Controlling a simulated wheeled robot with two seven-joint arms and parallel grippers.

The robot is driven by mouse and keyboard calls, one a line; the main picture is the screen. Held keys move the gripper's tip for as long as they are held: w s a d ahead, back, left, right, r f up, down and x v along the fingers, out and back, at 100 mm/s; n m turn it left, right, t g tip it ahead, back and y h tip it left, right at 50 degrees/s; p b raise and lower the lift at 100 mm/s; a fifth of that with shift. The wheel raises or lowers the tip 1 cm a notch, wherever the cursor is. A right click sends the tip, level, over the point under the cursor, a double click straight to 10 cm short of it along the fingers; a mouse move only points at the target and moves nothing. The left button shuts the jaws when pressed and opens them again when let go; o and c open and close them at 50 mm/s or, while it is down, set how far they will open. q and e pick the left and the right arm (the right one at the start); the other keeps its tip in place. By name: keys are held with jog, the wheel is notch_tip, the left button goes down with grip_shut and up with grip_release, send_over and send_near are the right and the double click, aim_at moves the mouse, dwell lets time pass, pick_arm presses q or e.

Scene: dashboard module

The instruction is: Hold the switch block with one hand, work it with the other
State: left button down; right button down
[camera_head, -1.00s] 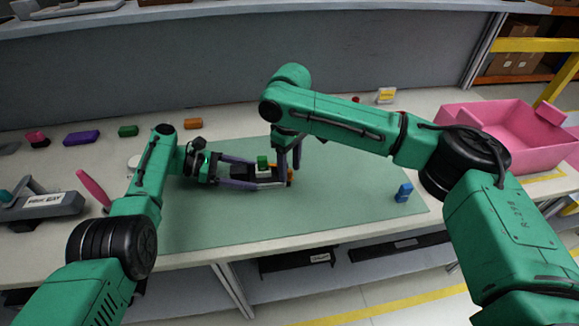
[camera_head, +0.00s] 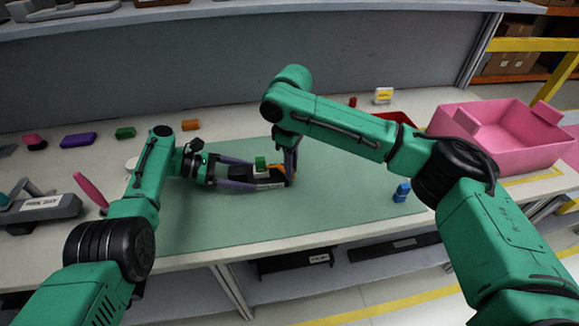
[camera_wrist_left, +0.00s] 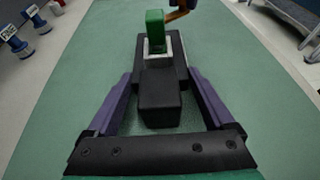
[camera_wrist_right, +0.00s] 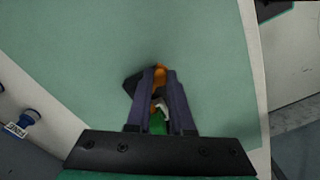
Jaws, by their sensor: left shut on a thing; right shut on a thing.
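The switch block (camera_head: 270,182) is a black block with a green upright piece (camera_head: 260,163) on top and an orange part at its far end. It lies on the green mat (camera_head: 330,205). My left gripper (camera_wrist_left: 160,85) is shut on the sides of the black body, which also shows in the left wrist view (camera_wrist_left: 160,95). My right gripper (camera_wrist_right: 160,75) comes down from above at the far end and is shut on the orange part (camera_wrist_right: 160,77). The green piece (camera_wrist_right: 157,122) shows between its fingers, partly hidden.
A blue piece (camera_head: 402,192) stands on the mat at right. A pink bin (camera_head: 510,150) and a partly hidden red tray (camera_head: 400,118) lie at right. Several coloured blocks, such as a purple one (camera_head: 79,140), line the back left. A grey device with a pink lever (camera_head: 90,188) stands at left.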

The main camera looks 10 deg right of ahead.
jog(key=c, duration=0.8)
grip_release()
notch_tip(320, 180, up, 12)
pick_arm(q)
grip_release()
jog(key=shift+r, duration=0.1)
